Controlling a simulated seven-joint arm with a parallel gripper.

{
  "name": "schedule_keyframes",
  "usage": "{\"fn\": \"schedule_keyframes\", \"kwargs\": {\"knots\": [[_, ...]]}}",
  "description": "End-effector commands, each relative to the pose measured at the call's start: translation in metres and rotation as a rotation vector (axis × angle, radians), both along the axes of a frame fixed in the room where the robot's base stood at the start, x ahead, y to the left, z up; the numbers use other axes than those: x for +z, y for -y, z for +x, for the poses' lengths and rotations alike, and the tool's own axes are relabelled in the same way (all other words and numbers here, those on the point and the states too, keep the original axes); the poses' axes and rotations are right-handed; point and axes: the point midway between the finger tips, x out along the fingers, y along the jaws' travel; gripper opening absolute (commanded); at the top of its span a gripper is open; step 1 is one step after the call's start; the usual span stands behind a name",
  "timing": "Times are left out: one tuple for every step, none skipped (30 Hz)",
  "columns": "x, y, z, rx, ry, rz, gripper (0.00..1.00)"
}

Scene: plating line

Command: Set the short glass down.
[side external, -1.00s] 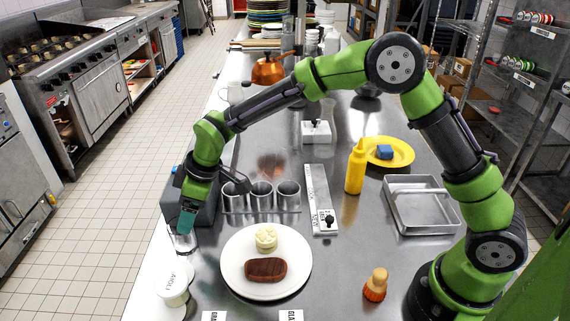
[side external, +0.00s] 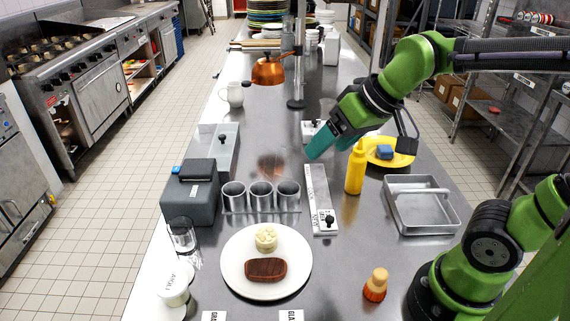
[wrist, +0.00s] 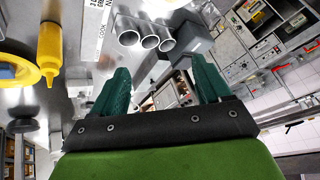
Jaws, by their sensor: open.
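The short glass (side external: 182,237), clear and empty-looking, stands upright on the steel table near its left edge in the side view. It is in front of the dark grey box and behind the white AIOLI tub. I cannot make it out in the wrist view. My gripper (side external: 318,148), with teal fingers, is well away from the glass, above the table behind the yellow squeeze bottle. In the wrist view my gripper (wrist: 160,88) has its two fingers wide apart with nothing between them. It is open and empty.
Around the glass are the dark grey box (side external: 188,199), the AIOLI tub (side external: 173,289) and a white plate (side external: 240,286) with a brown steak. Three metal cups (side external: 261,191), a yellow bottle (side external: 355,169), a yellow plate (side external: 403,158) and a metal tray (side external: 420,222) stand farther right.

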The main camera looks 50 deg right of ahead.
Motion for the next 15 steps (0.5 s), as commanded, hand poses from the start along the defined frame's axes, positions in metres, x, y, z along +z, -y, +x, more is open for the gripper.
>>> {"fn": "schedule_keyframes", "kwargs": {"knots": [[0.000,0.007,-0.016,-0.053,0.015,0.033,0.77],[-0.002,0.010,-0.023,-0.078,0.018,0.052,0.77],[-0.004,0.012,-0.032,-0.107,0.021,0.075,0.77],[-0.005,0.014,-0.037,-0.126,0.024,0.089,0.77],[-0.007,0.016,-0.041,-0.141,0.026,0.101,0.77],[-0.008,0.017,-0.045,-0.157,0.028,0.114,0.77],[-0.009,0.018,-0.047,-0.165,0.029,0.121,0.77],[-0.010,0.018,-0.049,-0.171,0.030,0.126,0.77],[-0.010,0.018,-0.050,-0.178,0.030,0.131,0.77],[-0.011,0.019,-0.051,-0.180,0.030,0.133,0.77],[-0.011,0.019,-0.051,-0.181,0.029,0.134,0.77],[-0.011,0.019,-0.051,-0.181,0.029,0.134,0.77],[-0.011,0.018,-0.051,-0.181,0.028,0.134,0.77],[-0.011,0.018,-0.051,-0.180,0.029,0.133,0.77],[-0.011,0.018,-0.051,-0.180,0.029,0.133,0.77]]}}
